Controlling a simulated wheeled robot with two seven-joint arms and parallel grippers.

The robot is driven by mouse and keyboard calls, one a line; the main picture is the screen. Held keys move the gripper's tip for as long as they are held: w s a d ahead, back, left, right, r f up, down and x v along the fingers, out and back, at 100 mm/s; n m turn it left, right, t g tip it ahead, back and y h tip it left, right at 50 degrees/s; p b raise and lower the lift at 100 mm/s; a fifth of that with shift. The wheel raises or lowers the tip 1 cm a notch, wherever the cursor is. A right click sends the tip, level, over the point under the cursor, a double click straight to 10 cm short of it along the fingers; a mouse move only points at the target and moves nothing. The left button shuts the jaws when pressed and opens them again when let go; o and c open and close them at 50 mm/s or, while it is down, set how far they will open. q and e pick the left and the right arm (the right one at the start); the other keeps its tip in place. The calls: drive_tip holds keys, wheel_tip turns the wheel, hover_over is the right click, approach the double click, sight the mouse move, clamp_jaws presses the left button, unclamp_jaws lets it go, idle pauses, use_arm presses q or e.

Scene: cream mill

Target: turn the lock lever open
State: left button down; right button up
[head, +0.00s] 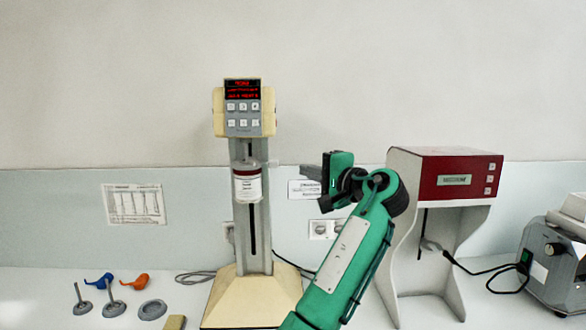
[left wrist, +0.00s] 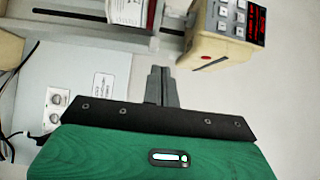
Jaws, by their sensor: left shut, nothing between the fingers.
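The cream mill (head: 252,300) stands on the counter with a grey column and a display head (head: 243,110). A labelled jar (head: 247,185) is held on the column below the head; it also shows at the top of the left wrist view (left wrist: 127,12). A small pale stub (head: 273,163) sticks out right of the jar; it may be the lock lever, but I cannot tell its setting. My left gripper (head: 308,172) is right of the stub, apart from it in the picture, pointing left. Its fingers (left wrist: 160,72) are shut and empty. My right gripper is out of view.
A red and white machine (head: 447,172) stands to the right, with a grey device (head: 552,262) beyond it. Blue (head: 98,281) and orange (head: 134,280) pieces and a grey ring (head: 152,310) lie at left. A wall socket (head: 322,229) and cables are behind.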

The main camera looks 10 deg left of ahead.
sight(253, 163)
use_arm(q)
drive_tip(key=w+a+p, duration=0.1)
drive_tip(key=a, duration=0.2)
drive_tip(key=w+a+p, duration=0.1)
drive_tip(key=a+p, duration=0.1)
drive_tip(key=a, duration=0.1)
drive_tip(key=w+a+p, duration=0.1)
drive_tip(key=a+p, duration=0.1)
drive_tip(key=a, duration=0.1)
drive_tip(key=shift+a+r, duration=0.1)
drive_tip(key=shift+a, duration=0.1)
drive_tip(key=shift+s+a, duration=0.3)
drive_tip(key=shift+a, duration=0.15)
drive_tip(key=shift+w+a+f, duration=0.1)
drive_tip(key=shift+f, duration=0.1)
